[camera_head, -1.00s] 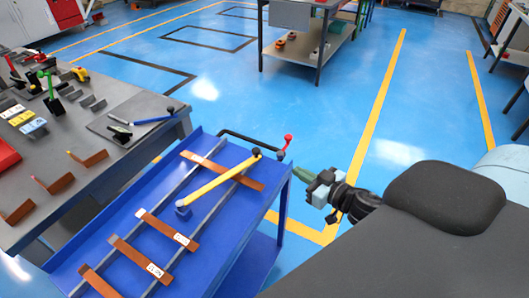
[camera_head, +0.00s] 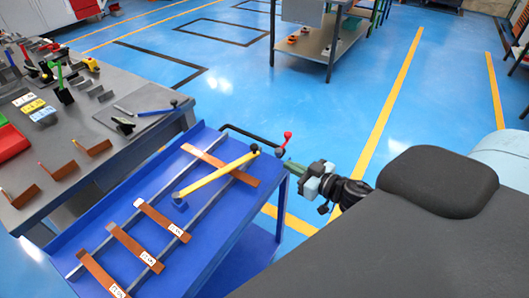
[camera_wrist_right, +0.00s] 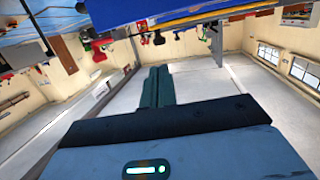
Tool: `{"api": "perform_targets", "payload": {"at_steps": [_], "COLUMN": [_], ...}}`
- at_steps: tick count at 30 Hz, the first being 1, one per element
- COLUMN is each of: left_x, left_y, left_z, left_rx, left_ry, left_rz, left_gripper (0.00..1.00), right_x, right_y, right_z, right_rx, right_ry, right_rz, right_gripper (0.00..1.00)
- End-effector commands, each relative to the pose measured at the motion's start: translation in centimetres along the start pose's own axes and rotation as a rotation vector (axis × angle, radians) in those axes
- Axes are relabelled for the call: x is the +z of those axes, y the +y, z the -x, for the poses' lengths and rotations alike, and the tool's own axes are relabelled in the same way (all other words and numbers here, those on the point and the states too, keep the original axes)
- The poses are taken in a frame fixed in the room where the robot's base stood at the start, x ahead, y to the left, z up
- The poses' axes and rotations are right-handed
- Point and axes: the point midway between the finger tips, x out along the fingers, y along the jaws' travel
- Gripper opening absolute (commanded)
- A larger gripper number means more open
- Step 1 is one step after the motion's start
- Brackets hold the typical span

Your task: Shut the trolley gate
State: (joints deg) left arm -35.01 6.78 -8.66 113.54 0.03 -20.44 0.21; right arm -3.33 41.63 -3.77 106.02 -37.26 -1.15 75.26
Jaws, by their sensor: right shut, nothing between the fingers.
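The blue trolley (camera_head: 222,222) stands at the lower left in the head view. A yellow bar (camera_head: 215,175), seemingly its gate, lies slantwise over the top. It runs from a blue block (camera_head: 180,202) to a black knob at the trolley's far right. A red-knobbed lever (camera_head: 286,138) stands at that far right corner. My right gripper (camera_head: 289,164) is just outside this corner, near the lever, shut and empty; contact with the trolley cannot be told. Its closed fingers also show in the right wrist view (camera_wrist_right: 157,86), with the blue trolley edge above. My left gripper is out of view.
Several copper strips (camera_head: 160,222) lie across the trolley's rails. A grey workbench (camera_head: 75,140) with tools stands on the left. A grey shelf cart (camera_head: 320,50) stands farther back. The blue floor between is clear.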

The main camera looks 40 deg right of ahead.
Motion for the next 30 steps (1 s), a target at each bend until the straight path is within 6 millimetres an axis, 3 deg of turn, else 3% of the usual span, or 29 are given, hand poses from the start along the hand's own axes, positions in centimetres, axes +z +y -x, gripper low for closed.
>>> {"api": "perform_targets", "payload": {"at_steps": [18,30], "left_x": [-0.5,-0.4], "left_y": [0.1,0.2], "left_z": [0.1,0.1], "left_rx": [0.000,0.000], "left_ry": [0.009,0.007], "left_rz": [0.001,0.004], "left_gripper": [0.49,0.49], "right_x": [-0.1,0.0], "right_y": [0.1,0.0], "right_z": [-8.6,-11.2], "right_rx": [0.002,0.001], "right_ry": [0.002,0.000], "right_rz": [0.000,-0.001], "right_gripper": [0.00,0.00]}}
